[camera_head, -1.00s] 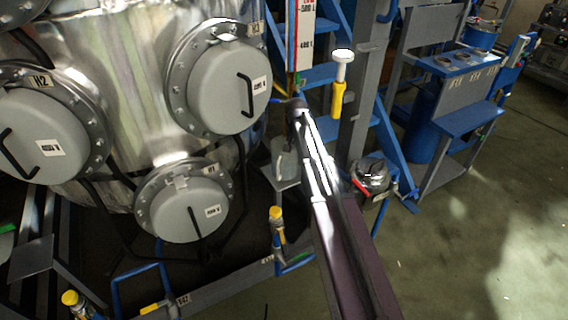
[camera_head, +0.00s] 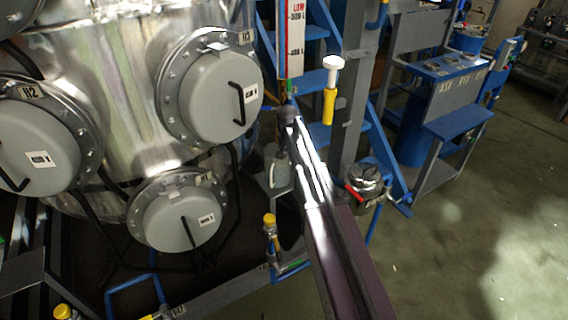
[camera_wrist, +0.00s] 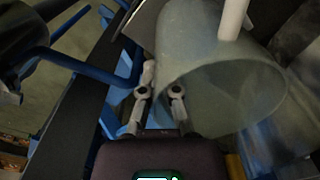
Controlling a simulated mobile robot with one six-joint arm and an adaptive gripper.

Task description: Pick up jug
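The jug (camera_head: 279,172) is a grey, translucent vessel just left of my arm in the head view, partly hidden by the arm. In the wrist view a large, cloudy, translucent round vessel, which looks like the jug (camera_wrist: 215,90), fills the upper middle and right, with its open rim facing up. My gripper (camera_wrist: 161,80) shows two fingers with a narrow gap between them. The right finger overlaps the vessel's near side and the left finger lies just outside its left edge. I cannot tell whether either finger touches it. In the head view the fingers are hidden.
A steel tank with grey round hatches (camera_head: 212,95) stands on the left. A level gauge (camera_head: 292,40), a grey post (camera_head: 352,85) and blue steps (camera_head: 318,80) are close to my arm. A yellow-handled valve (camera_head: 270,225) stands below the jug. Open floor (camera_head: 470,230) lies to the right.

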